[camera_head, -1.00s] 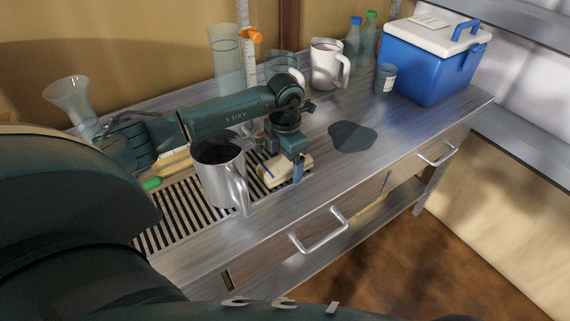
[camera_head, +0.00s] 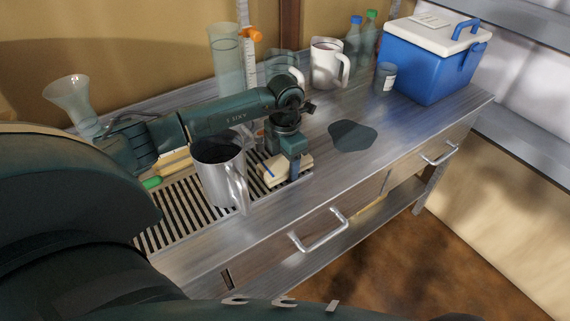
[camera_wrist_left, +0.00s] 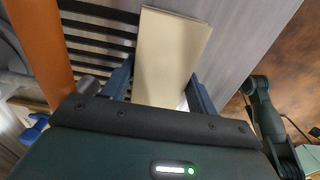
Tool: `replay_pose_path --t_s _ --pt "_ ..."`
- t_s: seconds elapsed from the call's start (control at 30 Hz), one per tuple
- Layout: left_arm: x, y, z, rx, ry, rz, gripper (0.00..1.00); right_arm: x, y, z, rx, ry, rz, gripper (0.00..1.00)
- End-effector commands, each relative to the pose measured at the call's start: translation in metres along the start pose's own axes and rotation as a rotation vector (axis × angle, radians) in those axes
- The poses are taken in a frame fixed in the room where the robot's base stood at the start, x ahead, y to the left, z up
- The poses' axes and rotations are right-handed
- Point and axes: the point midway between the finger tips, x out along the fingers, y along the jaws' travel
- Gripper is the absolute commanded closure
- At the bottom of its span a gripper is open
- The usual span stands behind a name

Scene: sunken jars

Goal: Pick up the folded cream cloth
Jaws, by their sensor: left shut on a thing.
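The folded cream cloth (camera_head: 279,172) lies at the right end of the slatted rack on the steel counter, just right of the metal mug. My left gripper (camera_head: 294,174) points down over it and is shut on it. In the left wrist view the cloth (camera_wrist_left: 168,58) sits between the two fingers (camera_wrist_left: 160,92), with its far part sticking out beyond them. I cannot tell whether the cloth is clear of the surface.
The metal mug (camera_head: 217,172) stands close to the left of the gripper. A dark flat patch (camera_head: 352,135) lies on the counter to the right. A white mug (camera_head: 327,64), glass vessels (camera_head: 226,60) and a blue cooler (camera_head: 428,62) stand behind. The front right of the counter is clear.

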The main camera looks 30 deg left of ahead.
Motion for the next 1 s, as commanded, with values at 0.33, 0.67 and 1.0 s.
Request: replay_pose_path --t_s 0.33,0.67,1.0 --pt "-0.031 0.001 0.001 0.000 -0.005 0.003 0.64 0.001 0.000 0.002 0.001 0.001 -0.001 0.64" --pt "-0.090 0.001 0.001 0.000 -0.004 0.002 0.64 0.003 0.001 0.003 0.005 0.004 -0.002 0.64" --pt "-0.101 0.000 0.000 0.000 0.000 0.000 0.64 0.002 0.002 0.002 0.004 0.006 -0.001 0.64"
